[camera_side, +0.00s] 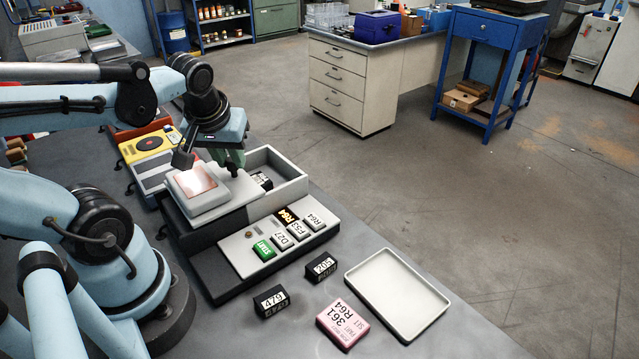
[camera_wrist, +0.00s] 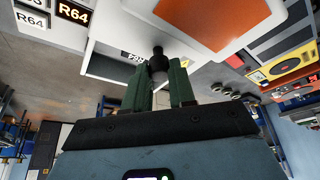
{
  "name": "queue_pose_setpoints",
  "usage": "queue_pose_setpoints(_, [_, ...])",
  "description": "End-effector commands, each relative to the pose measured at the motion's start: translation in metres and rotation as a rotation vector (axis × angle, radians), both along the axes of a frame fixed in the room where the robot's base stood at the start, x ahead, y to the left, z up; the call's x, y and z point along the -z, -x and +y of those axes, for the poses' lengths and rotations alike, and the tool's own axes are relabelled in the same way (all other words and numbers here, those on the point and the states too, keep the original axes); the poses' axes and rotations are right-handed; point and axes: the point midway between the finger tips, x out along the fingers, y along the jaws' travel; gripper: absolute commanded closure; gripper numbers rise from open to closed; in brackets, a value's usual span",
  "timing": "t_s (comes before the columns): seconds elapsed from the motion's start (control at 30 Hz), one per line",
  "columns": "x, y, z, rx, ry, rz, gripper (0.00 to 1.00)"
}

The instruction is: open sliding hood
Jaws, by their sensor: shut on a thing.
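The sliding hood (camera_side: 197,186) is a pale grey cover with an orange window, on the left part of the electrode device (camera_side: 290,188) in the side view. To its right the bay is uncovered, and a black block with a white label (camera_side: 262,181) shows inside. My gripper (camera_side: 232,160) is at the hood's right end. In the wrist view my green fingers (camera_wrist: 161,88) are shut around the hood's black knob (camera_wrist: 158,62). The hood's orange window also shows there (camera_wrist: 215,18). The knob is mostly hidden in the side view.
In front of the bay is a panel with a green START key (camera_side: 264,249) and several label keys. Two black labelled blocks (camera_side: 321,267) (camera_side: 270,301), a pink box (camera_side: 342,323) and an empty white tray (camera_side: 434,312) lie nearby. A yellow instrument (camera_side: 150,143) stands behind.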

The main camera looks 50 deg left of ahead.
Motion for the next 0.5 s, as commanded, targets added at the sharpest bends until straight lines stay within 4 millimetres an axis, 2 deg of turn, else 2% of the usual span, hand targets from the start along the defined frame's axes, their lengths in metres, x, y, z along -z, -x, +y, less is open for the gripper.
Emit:
queue_pose_setpoints(0.23, [-0.002,0.017,0.001,0.001,-0.007,-0.006,1.0])
queue_pose_setpoints(0.5, [-0.001,0.021,0.001,0.001,-0.008,-0.005,1.0])
